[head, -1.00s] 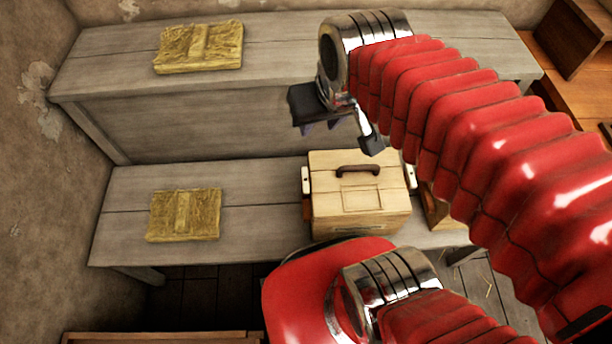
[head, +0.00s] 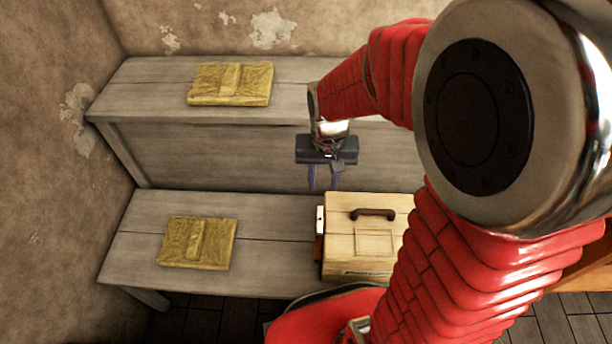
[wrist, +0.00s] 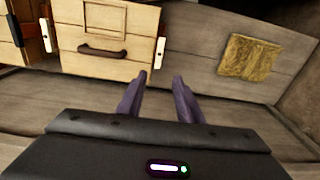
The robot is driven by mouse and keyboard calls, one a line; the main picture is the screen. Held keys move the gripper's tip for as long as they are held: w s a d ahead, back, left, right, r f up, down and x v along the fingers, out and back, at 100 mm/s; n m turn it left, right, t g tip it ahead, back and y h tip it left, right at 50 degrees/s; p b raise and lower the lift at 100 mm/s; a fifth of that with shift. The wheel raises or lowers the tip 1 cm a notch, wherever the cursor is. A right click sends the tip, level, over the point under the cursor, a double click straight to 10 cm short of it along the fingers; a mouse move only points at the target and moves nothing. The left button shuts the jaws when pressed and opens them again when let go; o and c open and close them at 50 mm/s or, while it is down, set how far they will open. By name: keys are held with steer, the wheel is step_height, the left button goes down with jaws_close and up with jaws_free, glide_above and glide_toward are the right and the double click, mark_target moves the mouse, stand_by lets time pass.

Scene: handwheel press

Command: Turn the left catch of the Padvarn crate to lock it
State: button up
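A pale wooden crate (head: 340,232) with a dark brown handle (head: 372,214) stands on the lower bench. Its front marking is too small to read. Its left catch (head: 320,220) shows as a small white piece on the left side, above an orange-brown part. In the wrist view the crate (wrist: 115,62) appears upside down, with that catch (wrist: 160,50) on its right side. My gripper (head: 323,186) hangs behind and above the crate's left rear. Its two purple fingers (wrist: 160,78) are apart and empty, pointing toward the catch without visible contact. My arm hides the crate's right side in the head view.
A yellow slab (head: 197,243) lies on the lower bench (head: 265,225) left of the crate; another (head: 230,84) lies on the upper bench (head: 150,107). Bare bench separates crate and lower slab. In the wrist view, another wooden crate (wrist: 9,45) stands at the far left.

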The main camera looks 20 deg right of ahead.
mark_target(320, 218)
steer(key=shift+w+f+g, duration=0.15)
steer(key=shift+f, duration=0.7)
steer(key=shift+w+f+g, duration=0.1)
steer(key=shift+f+g, duration=0.05)
steer(key=shift+f, duration=0.65)
steer(key=shift+f, duration=6.85)
steer(key=shift+c, duration=0.2)
